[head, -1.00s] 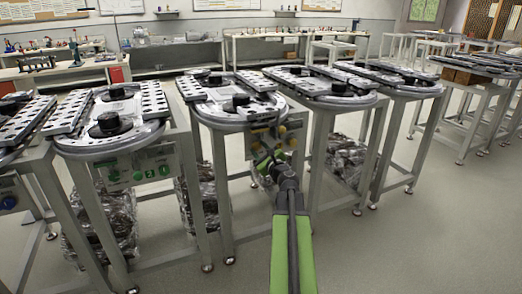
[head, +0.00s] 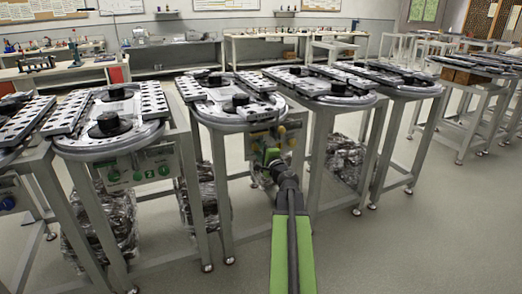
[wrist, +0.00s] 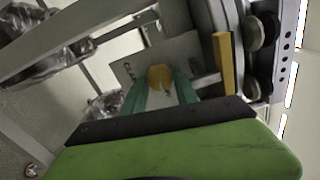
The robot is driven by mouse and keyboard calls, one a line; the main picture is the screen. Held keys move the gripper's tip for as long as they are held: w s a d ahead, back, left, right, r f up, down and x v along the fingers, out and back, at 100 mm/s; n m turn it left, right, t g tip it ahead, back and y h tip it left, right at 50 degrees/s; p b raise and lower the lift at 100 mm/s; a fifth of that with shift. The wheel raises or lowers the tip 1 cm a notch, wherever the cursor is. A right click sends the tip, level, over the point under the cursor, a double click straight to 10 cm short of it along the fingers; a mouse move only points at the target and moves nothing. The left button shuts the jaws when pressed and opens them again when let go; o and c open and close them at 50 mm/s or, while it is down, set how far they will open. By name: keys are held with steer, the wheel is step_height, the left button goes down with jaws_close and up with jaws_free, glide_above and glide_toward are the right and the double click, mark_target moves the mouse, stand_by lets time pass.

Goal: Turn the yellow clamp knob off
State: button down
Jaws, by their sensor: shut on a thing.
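The yellow clamp knob (wrist: 160,77) shows in the wrist view, on the front of a pale control panel (wrist: 182,52). My gripper (wrist: 162,92) has its green fingers on either side of the knob and is shut on it. In the head view my gripper (head: 270,156) reaches the panel (head: 261,142) under the middle ring-track table; the gripped knob is hard to make out there. The knob's lower part is hidden by my gripper in the wrist view.
A yellow bar (wrist: 225,62) stands right of the knob in the wrist view. The ring-track table (head: 238,115) is above the panel, with metal legs close on both sides. Another table (head: 110,143) stands left. Open floor (head: 420,235) lies to the right.

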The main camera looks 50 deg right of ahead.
steer(key=shift+s+d+n, duration=0.1)
steer(key=shift+n, duration=0.5)
steer(key=c, duration=1)
jaws_free()
steer(key=shift+o, duration=0.3)
